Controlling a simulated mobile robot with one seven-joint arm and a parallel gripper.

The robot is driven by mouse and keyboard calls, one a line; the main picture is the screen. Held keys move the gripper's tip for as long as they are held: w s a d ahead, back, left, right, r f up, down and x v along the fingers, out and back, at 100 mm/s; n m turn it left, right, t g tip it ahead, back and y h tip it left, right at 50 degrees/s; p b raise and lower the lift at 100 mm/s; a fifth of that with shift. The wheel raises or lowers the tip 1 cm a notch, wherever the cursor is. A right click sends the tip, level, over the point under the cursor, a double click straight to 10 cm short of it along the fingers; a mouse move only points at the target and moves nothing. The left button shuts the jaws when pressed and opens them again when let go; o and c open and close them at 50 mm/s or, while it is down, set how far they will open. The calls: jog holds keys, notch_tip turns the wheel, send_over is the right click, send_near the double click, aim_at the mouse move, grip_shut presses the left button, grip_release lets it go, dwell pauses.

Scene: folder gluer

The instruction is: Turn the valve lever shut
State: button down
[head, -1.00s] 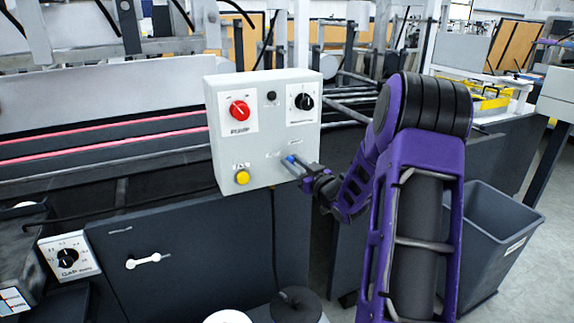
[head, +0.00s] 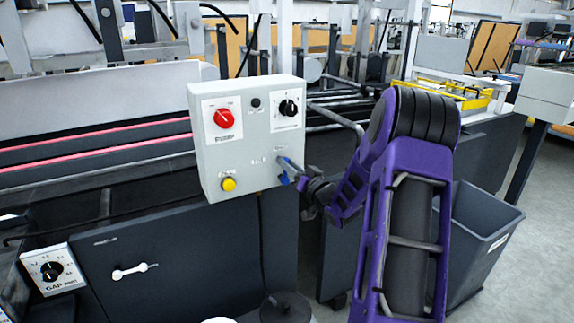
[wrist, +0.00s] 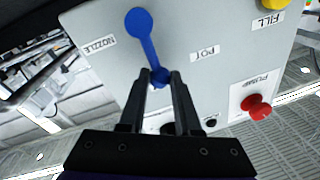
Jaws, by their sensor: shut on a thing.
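The valve lever is a blue bar with a round end, on the front of a light grey control box (head: 208,172). In the wrist view, the lever (wrist: 148,45) runs from its large round end at the top down to a smaller end between my fingertips. My gripper (wrist: 160,80) is shut on that smaller end. In the head view, my gripper (head: 296,176) is at the box's lower right, and some blue of the lever (head: 283,181) shows beside it. The wrist view shows NOZZLE and POT labels on either side of the lever.
The box also carries a red PUMP knob (head: 224,118), a black knob (head: 288,108) and a yellow FILL button (head: 228,184). A dark cabinet (head: 185,260) stands below. A grey bin (head: 485,235) is at the right, with open floor beyond it.

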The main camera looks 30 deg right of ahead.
dwell(0.3)
jog(key=c, duration=0.6)
grip_release()
jog(key=shift+s, duration=0.1)
jog(key=s+d+f, duration=0.2)
jog(key=s, duration=1.5)
